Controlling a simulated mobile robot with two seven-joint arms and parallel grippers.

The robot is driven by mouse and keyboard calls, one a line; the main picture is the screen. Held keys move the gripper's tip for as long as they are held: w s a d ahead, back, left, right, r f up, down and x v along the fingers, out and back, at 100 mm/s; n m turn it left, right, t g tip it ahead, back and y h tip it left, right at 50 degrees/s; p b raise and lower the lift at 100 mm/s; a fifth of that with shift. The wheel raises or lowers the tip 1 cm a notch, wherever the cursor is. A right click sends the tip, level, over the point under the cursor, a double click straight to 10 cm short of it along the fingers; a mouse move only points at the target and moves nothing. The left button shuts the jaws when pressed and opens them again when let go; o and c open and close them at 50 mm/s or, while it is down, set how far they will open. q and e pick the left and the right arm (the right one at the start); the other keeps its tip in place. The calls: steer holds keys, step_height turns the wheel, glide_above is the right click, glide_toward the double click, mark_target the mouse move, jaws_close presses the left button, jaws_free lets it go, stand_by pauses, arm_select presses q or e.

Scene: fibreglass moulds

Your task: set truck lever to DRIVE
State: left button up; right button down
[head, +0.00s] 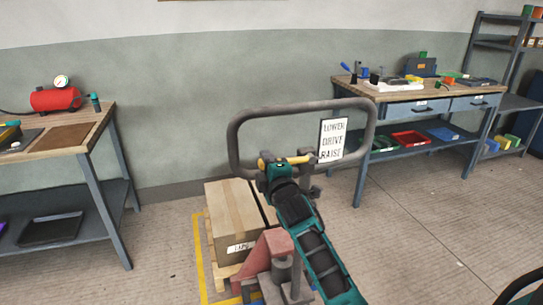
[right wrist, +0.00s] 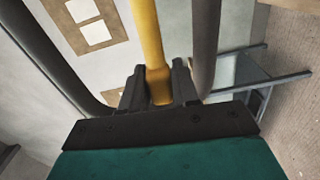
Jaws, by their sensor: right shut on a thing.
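The truck's grey handle loop (head: 236,128) stands above the red truck body (head: 275,245). A yellow lever (head: 298,160) lies roughly level inside the loop, its right end near the lower left of the white sign (head: 332,140) reading LOWER, DRIVE, RAISE. I cannot tell which setting the lever is at. My right gripper (head: 266,164) is shut on the lever near its left end. In the right wrist view the yellow lever (right wrist: 146,40) runs between the dark fingers of the right gripper (right wrist: 158,92). My left gripper is out of view.
A cardboard box (head: 229,210) sits on a wooden pallet (head: 212,252) left of the truck. A workbench (head: 83,140) with a red compressor (head: 55,99) stands at left. Another bench (head: 350,90) with tools stands at back right.

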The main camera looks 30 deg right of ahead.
steer(key=shift+f+n, duration=0.4)
steer(key=shift+f, duration=0.15)
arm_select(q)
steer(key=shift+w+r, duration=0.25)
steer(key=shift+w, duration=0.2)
arm_select(e)
steer(key=c, duration=0.9)
jaws_free()
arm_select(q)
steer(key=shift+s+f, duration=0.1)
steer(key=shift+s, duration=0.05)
arm_select(e)
steer(key=shift+f, duration=0.1)
